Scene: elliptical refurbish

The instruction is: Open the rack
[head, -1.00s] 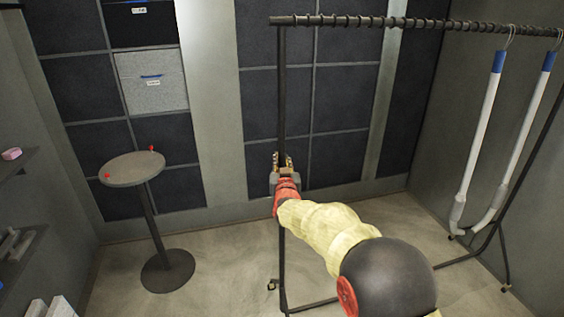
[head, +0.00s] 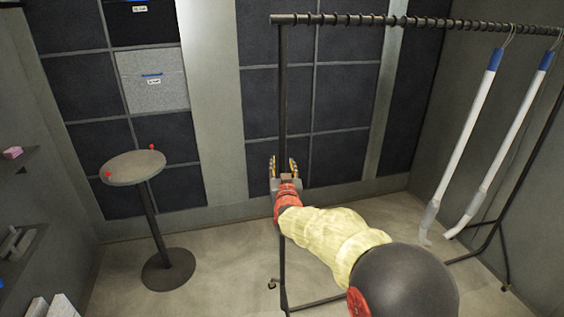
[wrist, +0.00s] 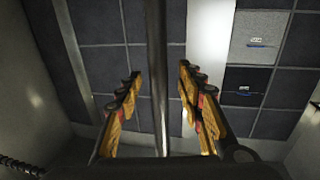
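The rack is a dark metal frame with a ringed top rail (head: 350,20) and a thin upright post (head: 283,90). My gripper (head: 283,165) is at the lower half of this post. In the wrist view the post (wrist: 158,70) runs down between the two spread fingers of my gripper (wrist: 158,80), with gaps on both sides. The fingers are open and seem not to touch the post. Two white tubes with blue tops (head: 465,140) (head: 515,140) hang from hooks on the rail at the right, tilted.
A small round table (head: 133,168) with red bits on its rim stands at the left. Dark shelves (head: 20,200) line the left wall. Floor between table and rack is clear.

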